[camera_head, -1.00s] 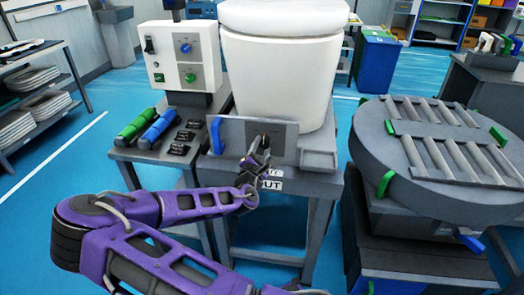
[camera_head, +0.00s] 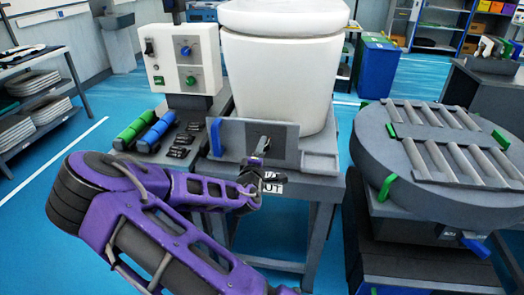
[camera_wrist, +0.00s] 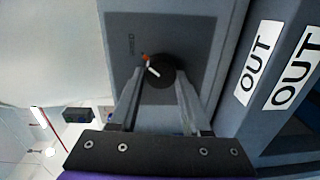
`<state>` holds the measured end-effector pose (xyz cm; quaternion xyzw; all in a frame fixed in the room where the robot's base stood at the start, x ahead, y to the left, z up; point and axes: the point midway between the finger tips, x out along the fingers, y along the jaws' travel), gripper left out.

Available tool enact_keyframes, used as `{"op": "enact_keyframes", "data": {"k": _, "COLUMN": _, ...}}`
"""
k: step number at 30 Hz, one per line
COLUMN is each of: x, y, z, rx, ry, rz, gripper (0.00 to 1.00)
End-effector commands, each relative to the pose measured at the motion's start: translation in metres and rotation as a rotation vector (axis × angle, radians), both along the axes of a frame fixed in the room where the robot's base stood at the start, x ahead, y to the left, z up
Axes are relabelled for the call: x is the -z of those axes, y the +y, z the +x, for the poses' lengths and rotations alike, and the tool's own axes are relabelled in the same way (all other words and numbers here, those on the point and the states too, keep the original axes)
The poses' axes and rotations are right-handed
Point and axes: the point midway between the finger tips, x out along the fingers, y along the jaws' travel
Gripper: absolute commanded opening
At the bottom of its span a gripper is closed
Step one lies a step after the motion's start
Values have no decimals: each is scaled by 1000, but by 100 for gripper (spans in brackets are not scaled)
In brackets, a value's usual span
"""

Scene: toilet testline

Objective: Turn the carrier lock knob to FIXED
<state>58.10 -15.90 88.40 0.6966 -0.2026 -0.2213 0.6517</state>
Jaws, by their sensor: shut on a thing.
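The carrier lock knob (camera_wrist: 163,82) is a dark round knob on a dark grey plate in the wrist view. A short white pointer and a small orange mark show at its upper left edge. My gripper (camera_wrist: 160,76) is shut on the knob, one finger on each side. Small lettering on the plate left of the knob is too small to read. In the head view my gripper (camera_head: 262,147) is at the grey front plate (camera_head: 285,142) below the white toilet bowl, and hides the knob there.
A blue handle (camera_head: 216,137) stands at the plate's left edge. A control box (camera_head: 172,62) with blue and green knobs, green and blue cylinders, and black blocks are to the left. A round roller table (camera_head: 375,150) is at the right. OUT labels (camera_wrist: 252,62) sit beside the plate.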

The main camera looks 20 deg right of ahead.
Motion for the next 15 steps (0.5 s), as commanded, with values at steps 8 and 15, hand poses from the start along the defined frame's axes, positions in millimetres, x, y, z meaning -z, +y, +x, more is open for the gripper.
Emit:
{"op": "enact_keyframes", "data": {"k": 8, "x": 0, "y": 0, "z": 0, "rx": -1, "ry": -27, "rz": 40, "gripper": 0}}
{"op": "enact_keyframes", "data": {"k": 15, "x": 0, "y": 0, "z": 0, "rx": -1, "ry": -28, "rz": 42, "gripper": 0}}
